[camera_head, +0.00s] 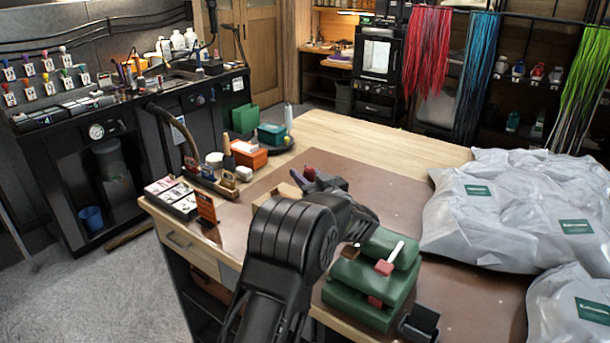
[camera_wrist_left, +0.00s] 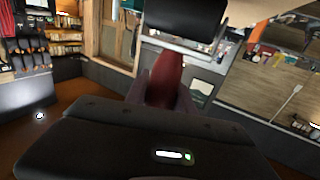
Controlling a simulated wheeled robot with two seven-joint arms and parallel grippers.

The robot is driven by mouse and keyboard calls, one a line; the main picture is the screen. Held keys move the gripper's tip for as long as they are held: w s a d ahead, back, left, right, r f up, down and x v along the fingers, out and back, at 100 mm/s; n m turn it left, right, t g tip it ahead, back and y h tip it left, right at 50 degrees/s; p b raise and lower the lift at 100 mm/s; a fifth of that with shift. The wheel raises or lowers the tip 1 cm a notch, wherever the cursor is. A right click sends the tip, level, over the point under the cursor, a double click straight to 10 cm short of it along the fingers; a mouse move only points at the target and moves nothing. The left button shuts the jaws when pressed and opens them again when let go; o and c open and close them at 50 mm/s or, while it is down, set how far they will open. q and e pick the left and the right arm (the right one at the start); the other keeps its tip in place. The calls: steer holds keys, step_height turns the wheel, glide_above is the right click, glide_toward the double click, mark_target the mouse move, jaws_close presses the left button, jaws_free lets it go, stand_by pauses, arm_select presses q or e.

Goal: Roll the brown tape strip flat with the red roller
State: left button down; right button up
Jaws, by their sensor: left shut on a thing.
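My left gripper (camera_head: 322,182) is shut on the red roller above the brown work surface. Only a small red part of the roller (camera_head: 309,173) shows in the head view, beside the dark fingers. In the left wrist view its red handle (camera_wrist_left: 167,75) stands between the fingers, with a black drum (camera_wrist_left: 185,18) in a metal frame beyond it. A small brown piece (camera_head: 350,251) shows at the left of the green stacked block; I cannot tell whether it is the tape strip. My left arm hides part of the table. My right gripper is not recognisable in view.
The green block (camera_head: 360,304) with red parts and a white stick stands near the front edge. Grey-white bags (camera_head: 500,210) fill the table's right side. A black tray (camera_head: 171,200) and small containers line the left edge. The middle right of the brown surface (camera_head: 385,185) is clear.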

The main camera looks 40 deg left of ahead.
arm_select(q)
steer(key=shift+a+f, duration=0.1)
steer(key=shift+a, duration=1)
steer(key=shift+a, duration=0.1)
steer(key=shift+a, duration=1.15)
steer(key=shift+a, duration=1.3)
steer(key=shift+a, duration=0.1)
steer(key=shift+a, duration=1.15)
